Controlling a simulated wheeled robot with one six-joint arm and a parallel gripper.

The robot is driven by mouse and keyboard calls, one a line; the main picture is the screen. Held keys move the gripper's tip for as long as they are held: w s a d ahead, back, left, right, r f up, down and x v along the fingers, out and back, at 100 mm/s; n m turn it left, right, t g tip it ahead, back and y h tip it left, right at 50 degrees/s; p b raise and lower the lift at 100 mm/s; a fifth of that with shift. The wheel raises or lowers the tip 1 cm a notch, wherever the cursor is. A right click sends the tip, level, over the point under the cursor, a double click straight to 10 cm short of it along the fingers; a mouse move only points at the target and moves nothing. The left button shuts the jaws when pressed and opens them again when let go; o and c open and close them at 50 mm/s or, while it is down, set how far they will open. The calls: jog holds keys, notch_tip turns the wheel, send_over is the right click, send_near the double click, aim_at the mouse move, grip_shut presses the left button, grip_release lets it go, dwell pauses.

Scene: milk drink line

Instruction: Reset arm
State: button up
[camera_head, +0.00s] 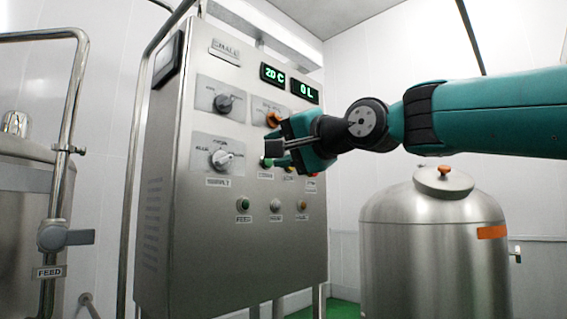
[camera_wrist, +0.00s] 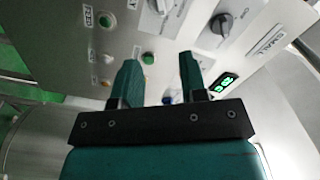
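My gripper (camera_head: 272,148) is in front of the steel control panel (camera_head: 165,215), near its middle right. It also shows in the wrist view (camera_wrist: 160,68), where the two teal fingers stand apart with nothing between them. A green button (camera_wrist: 148,58) shows beyond the gap on the panel face. My gripper hides part of the panel's middle row of buttons in the head view. My teal arm reaches in from the right edge. I cannot tell whether the fingertips touch the panel.
An orange knob (camera_head: 273,119) is close above my gripper. A grey selector (camera_head: 222,158) and a black knob (camera_head: 223,103) sit left of it. Displays read 20 C (camera_head: 272,74) and 0 L (camera_head: 305,91). A steel tank (camera_head: 430,250) stands below my arm. A FEED valve pipe (camera_head: 62,180) is at left.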

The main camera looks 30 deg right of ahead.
jog(key=shift+s+d, duration=0.1)
jog(key=shift+s, duration=0.25)
dwell(0.3)
